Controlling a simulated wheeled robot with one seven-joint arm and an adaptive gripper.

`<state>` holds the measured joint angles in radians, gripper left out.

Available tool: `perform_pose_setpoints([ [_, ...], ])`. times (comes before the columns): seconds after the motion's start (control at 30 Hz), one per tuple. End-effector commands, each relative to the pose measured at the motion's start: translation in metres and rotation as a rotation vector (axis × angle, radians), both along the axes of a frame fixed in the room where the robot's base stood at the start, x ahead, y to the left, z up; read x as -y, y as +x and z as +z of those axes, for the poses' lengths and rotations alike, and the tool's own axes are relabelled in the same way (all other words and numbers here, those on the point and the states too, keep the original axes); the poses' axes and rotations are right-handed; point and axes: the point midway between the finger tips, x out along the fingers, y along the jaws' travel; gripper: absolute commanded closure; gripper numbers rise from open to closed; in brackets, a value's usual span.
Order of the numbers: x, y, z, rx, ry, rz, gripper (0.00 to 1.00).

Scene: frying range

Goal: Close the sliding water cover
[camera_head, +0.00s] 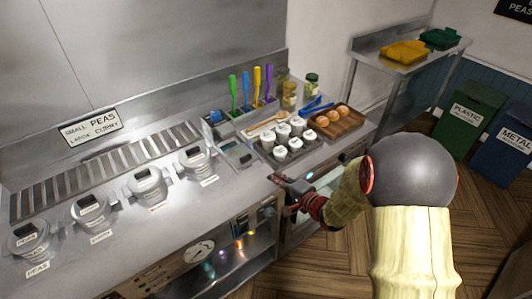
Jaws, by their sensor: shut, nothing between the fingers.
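My gripper (277,182) is shut and empty at the front edge of the steel counter, right of centre. My arm reaches to it from the right. A small rectangular well with a pale, glassy panel (238,155) is set in the counter, left of the tray of white cups. It may be the sliding water cover, but no readable label confirms this. The gripper is in front of it and to its right, apparently apart from it. How far the panel is open is too small to tell.
A tray of white-lidded cups (268,138) and a wooden tray with round brown items (348,121) stand behind the gripper. Colourful utensils (257,86) stand behind them. Several lidded pots (146,184) line the counter at left. Open shelving (232,262) lies below.

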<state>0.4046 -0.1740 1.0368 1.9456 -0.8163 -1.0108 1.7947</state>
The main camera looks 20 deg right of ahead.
Motion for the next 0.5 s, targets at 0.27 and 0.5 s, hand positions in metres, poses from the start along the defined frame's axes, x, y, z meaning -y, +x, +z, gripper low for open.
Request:
perform_pose_setpoints([
  [0.27,-0.01,0.018,-0.011,0.005,0.034,0.005,1.0],
  [0.5,-0.024,0.061,-0.025,0.005,0.031,0.006,1.0],
])
